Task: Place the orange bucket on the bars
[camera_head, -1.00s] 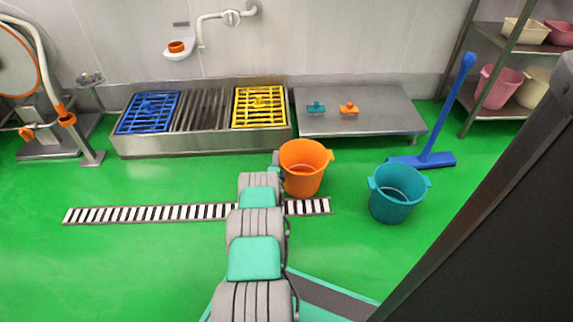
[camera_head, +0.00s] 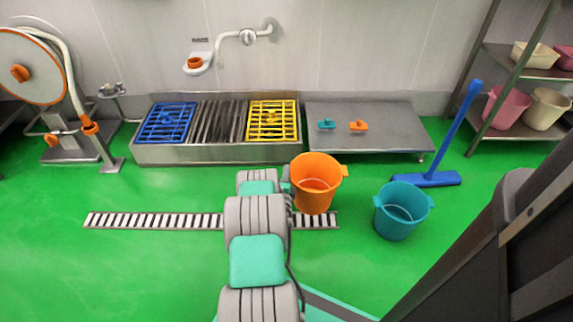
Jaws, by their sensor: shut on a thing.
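The orange bucket (camera_head: 315,187) is upright in the middle of the view, its rim open towards me. It overlaps the right part of the floor drain strip; I cannot tell whether its base touches the floor. My gripper (camera_head: 287,182) is at the bucket's left side, shut on it, mostly hidden behind my arm links. The bare metal bars (camera_head: 216,122) lie in the steel trough behind, between a blue grid (camera_head: 166,122) and a yellow grid (camera_head: 273,120). Nothing stands on the bars. The bucket is in front of the bars and to their right.
A teal bucket (camera_head: 402,211) stands right of the orange one. A low steel platform (camera_head: 386,138) with a teal and an orange item adjoins the trough. A blue squeegee (camera_head: 440,179) leans at the right. A tap (camera_head: 248,37) juts above the trough. Green floor is clear left.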

